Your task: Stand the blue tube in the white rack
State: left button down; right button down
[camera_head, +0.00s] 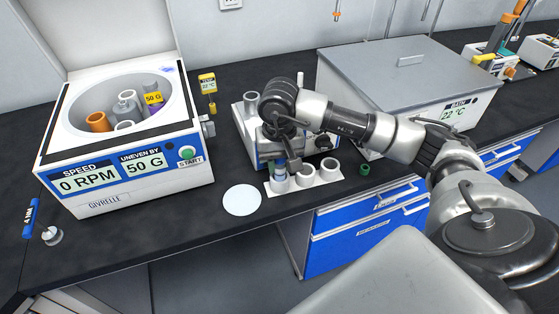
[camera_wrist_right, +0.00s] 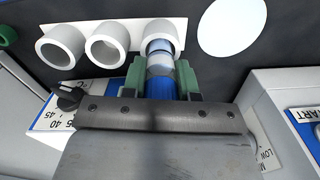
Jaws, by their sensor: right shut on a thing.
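The white rack (camera_head: 305,181) is a flat plate with three upright cups near the front edge of the bench. It also shows in the right wrist view (camera_wrist_right: 68,50). My right gripper (camera_head: 287,171) is over the rack's left end in the head view. Its green fingertips (camera_wrist_right: 160,78) are shut on the blue tube (camera_wrist_right: 160,87), which has a pale, clear-looking section toward the rack. The tube's far end meets the end cup; I cannot tell how deep it sits inside. In the head view the tube is mostly hidden by the gripper. My left gripper is not in view.
A centrifuge (camera_head: 120,180) with an open lid stands left, holding several vessels. A white disc (camera_head: 242,199) lies left of the rack. A small device (camera_head: 258,148) stands behind the rack, a lidded bath (camera_head: 400,95) behind right. A green ring (camera_head: 364,169) lies right of the rack.

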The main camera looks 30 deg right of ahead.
jog(key=shift+f, duration=0.3)
jog(key=shift+r, duration=0.1)
jog(key=c, duration=0.8)
grip_release()
notch_tip(320, 180, up, 11)
jog(key=shift+f+b, duration=0.1)
jog(key=shift+b, duration=0.5)
